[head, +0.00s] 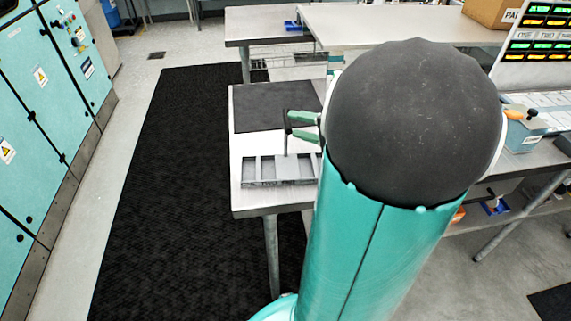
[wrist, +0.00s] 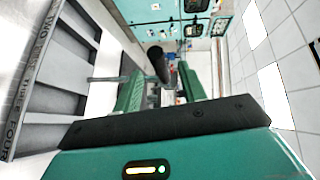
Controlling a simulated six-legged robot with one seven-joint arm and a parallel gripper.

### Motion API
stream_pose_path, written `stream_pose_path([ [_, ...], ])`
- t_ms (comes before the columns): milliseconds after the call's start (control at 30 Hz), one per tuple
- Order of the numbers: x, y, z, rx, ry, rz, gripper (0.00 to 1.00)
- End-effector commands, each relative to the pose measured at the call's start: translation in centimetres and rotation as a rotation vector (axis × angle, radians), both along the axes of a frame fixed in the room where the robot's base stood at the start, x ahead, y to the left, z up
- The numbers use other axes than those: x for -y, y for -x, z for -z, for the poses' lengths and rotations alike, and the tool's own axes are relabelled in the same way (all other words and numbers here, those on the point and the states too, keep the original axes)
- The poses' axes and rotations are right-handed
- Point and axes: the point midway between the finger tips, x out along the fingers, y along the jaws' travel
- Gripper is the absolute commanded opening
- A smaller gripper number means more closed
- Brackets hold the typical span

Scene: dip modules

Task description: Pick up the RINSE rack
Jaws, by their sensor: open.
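A grey rack (head: 262,184) with several open compartments in a row sits on the near part of the light worktable. A thin upright post (head: 285,146) rises from it to a black grip. In the wrist view the rack (wrist: 38,75) fills the left side, with number words on its edge; I cannot read RINSE. The black grip (wrist: 158,64) shows between my green fingers there. My gripper (head: 292,125) is open at the height of the grip, pointing left. Whether either finger touches the grip I cannot tell. My arm hides the right end of the rack.
A dark mat (head: 262,106) lies on the worktable (head: 240,203) behind the rack. A blue tray (head: 292,26) sits on a farther table. Teal cabinets (head: 45,100) stand at the left, with black floor matting (head: 165,170) between. A lit display board (head: 540,35) stands at right.

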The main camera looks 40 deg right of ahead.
Motion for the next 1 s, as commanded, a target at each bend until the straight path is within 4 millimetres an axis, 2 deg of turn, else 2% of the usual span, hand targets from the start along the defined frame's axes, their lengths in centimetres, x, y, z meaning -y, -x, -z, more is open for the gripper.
stream_pose_path([
  [167, -0.4, -1.5, 0.2, -0.002, -0.001, -0.002, 0.42],
  [433, -1.4, -5.4, 0.8, 0.000, 0.000, -0.002, 0.42],
  [700, -1.5, -5.8, 0.9, 0.001, 0.000, 0.000, 0.42],
  [767, -1.6, -5.8, 0.9, 0.001, 0.000, 0.000, 0.32],
  [900, -1.5, -5.8, 0.9, 0.001, 0.000, 0.000, 0.04],
  [933, -1.5, -5.8, 0.9, 0.001, -0.001, 0.000, 0.00],
  [1000, -1.5, -5.8, 0.9, 0.001, -0.001, 0.000, 0.00],
])
